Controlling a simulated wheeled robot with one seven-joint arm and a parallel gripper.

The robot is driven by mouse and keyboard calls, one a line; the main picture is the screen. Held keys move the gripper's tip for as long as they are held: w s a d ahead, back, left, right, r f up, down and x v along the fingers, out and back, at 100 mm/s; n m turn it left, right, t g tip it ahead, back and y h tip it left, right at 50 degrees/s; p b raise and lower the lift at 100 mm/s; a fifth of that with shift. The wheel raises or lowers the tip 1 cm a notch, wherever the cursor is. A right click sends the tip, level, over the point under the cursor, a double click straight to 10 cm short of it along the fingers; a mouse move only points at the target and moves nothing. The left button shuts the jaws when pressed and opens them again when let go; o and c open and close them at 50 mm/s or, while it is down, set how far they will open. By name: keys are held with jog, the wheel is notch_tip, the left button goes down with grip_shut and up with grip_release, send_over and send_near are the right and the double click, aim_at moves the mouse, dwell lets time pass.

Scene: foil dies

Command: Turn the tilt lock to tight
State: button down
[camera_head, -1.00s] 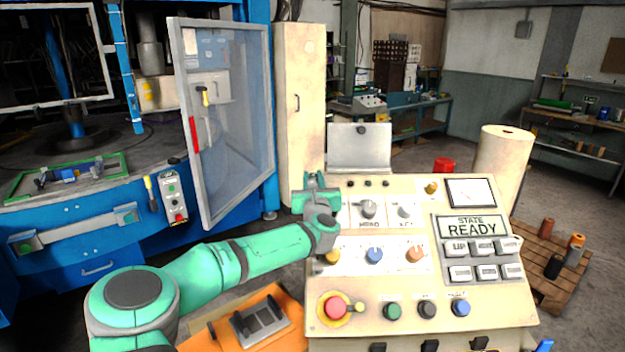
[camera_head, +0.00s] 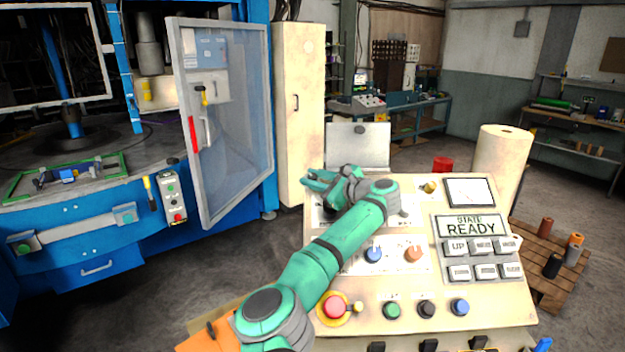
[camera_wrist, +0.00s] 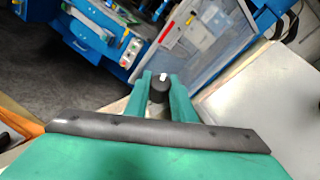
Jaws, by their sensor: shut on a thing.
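My gripper (camera_head: 312,179) is over the upper left of the cream control panel (camera_head: 500,295), its fingers pointing left in the head view. In the wrist view my gripper (camera_wrist: 160,82) has its two green fingers on either side of a black knob (camera_wrist: 160,92) with a white pointer mark, and is shut on it. My wrist and forearm cover much of the upper left panel in the head view. No tilt lock label is readable, so I cannot tell which control this knob is.
A blue knob (camera_head: 373,254) and an orange knob (camera_head: 413,254) sit mid-panel. A red mushroom button (camera_head: 334,306) is at lower left. The display (camera_head: 471,226) reads READY. A clear guard door (camera_head: 225,120) stands open at left.

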jog(key=shift+a+n+g+y, duration=0.1)
jog(key=shift+n+g+y, duration=0.2)
jog(key=shift+n+g, duration=0.4)
jog(key=shift+a+r, duration=0.1)
jog(key=shift+a, duration=0.05)
jog(key=c, duration=1.5)
grip_release()
jog(key=shift+s, duration=0.1)
jog(key=shift+s+d, duration=0.15)
jog(key=shift+d, duration=0.25)
jog(key=v, duration=1)
jog(key=shift+r, duration=0.1)
